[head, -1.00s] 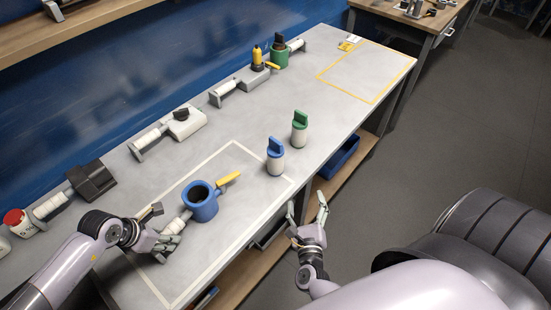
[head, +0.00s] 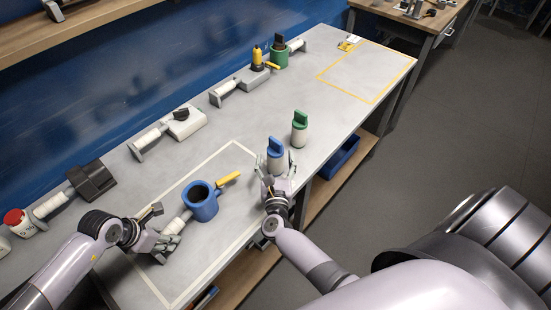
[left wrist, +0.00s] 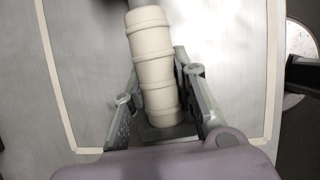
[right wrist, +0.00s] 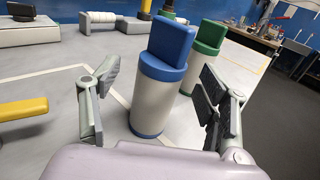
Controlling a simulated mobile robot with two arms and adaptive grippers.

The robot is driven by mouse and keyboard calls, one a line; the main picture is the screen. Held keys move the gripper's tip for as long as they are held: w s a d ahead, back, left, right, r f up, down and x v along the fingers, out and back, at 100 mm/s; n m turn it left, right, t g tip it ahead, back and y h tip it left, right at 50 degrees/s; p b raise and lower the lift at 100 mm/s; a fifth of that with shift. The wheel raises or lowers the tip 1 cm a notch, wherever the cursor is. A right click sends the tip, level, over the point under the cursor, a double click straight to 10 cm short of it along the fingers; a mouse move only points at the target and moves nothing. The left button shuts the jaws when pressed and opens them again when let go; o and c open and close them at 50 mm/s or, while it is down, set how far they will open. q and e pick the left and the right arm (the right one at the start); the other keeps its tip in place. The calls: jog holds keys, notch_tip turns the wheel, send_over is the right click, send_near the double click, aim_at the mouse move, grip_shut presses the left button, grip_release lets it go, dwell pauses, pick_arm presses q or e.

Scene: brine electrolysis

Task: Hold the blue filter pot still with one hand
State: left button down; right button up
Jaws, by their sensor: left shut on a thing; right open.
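The blue filter pot (head: 201,204) stands upright inside the white outlined area of the bench, with a yellow handle (head: 229,179) on one side and a ribbed white grip (head: 177,224) on the other. My left gripper (head: 164,233) is shut on that white grip; the left wrist view shows the grip (left wrist: 152,68) between its fingers. My right gripper (head: 276,168) is open around the blue-topped white cartridge (head: 275,152). In the right wrist view the cartridge (right wrist: 153,95) stands upright between the spread fingers, with visible gaps at both sides.
A green-topped cartridge (head: 299,127) stands just behind the blue-topped one. A green pot (head: 280,57), a grey block with a yellow-black part (head: 256,77) and several white-handled devices line the wall side. A yellow outlined area (head: 366,72) at the far end is empty.

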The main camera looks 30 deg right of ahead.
aim_at(276, 158)
jog(key=x, duration=0.4)
jog(key=shift+s, duration=0.1)
jog(key=shift+c, duration=0.6)
jog(key=c, duration=1.2)
jog(key=shift+c, duration=0.3)
jog(key=shift+r, duration=0.1)
